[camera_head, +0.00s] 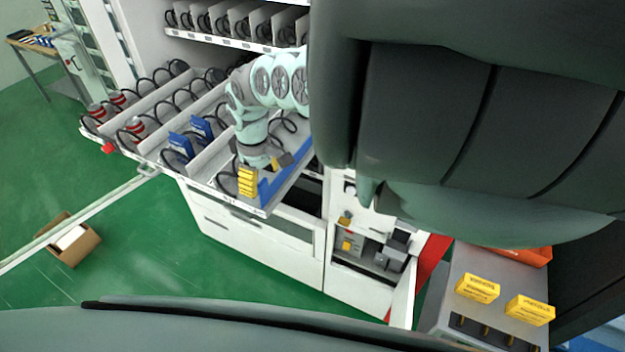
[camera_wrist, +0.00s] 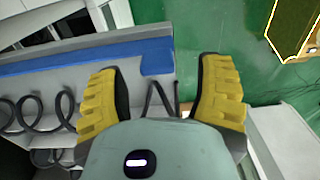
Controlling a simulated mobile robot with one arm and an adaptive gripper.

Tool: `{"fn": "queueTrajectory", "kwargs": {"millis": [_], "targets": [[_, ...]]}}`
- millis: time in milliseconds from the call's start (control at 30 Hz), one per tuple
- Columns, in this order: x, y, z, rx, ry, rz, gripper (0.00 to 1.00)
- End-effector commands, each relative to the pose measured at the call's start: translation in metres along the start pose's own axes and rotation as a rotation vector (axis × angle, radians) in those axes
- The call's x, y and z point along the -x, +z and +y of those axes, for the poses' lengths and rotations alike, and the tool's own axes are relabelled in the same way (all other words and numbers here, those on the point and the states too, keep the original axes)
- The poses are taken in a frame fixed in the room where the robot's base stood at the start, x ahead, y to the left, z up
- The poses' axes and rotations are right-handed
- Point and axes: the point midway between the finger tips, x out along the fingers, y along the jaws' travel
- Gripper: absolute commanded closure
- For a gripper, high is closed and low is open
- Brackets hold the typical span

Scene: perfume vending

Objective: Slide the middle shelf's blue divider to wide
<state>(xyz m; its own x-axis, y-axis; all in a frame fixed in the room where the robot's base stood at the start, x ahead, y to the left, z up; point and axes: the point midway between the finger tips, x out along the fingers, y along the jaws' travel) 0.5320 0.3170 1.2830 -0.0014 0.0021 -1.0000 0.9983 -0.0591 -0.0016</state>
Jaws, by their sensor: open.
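The blue divider (camera_head: 287,178) stands along the right end of the pulled-out middle shelf (camera_head: 228,193), beside a spiral coil. In the wrist view, its long blue side (camera_wrist: 70,62) runs along the shelf, and a blue end part (camera_wrist: 157,60) lies ahead of the gap between my fingers. My gripper (camera_head: 264,173) is at the divider's front end, with yellow-padded fingers; my gripper (camera_wrist: 160,85) is open and empty in the wrist view. One finger is partly hidden in the head view. I cannot tell whether either finger touches the divider.
An upper shelf (camera_head: 225,40) is above. An open compartment (camera_head: 365,250) is below, and yellow boxes (camera_head: 477,288) lie on a grey surface at lower right. Green floor lies in front.

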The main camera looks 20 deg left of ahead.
Motion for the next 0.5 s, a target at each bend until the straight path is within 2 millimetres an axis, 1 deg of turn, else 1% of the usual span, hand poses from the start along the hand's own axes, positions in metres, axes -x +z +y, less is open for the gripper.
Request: {"fn": "queueTrajectory", "kwargs": {"millis": [33,67,100,267,400,500], "targets": [[0.006,0.008,0.009,-0.022,0.004,-0.004,0.33],[0.01,0.009,0.009,-0.023,0.006,-0.006,0.33],[0.017,0.007,0.01,-0.023,0.006,0.0,0.33],[0.04,0.008,0.009,-0.021,0.008,-0.002,0.33],[0.065,0.007,0.009,-0.021,0.007,-0.002,0.33],[0.075,0.006,0.008,-0.017,0.007,-0.004,0.33]]}}
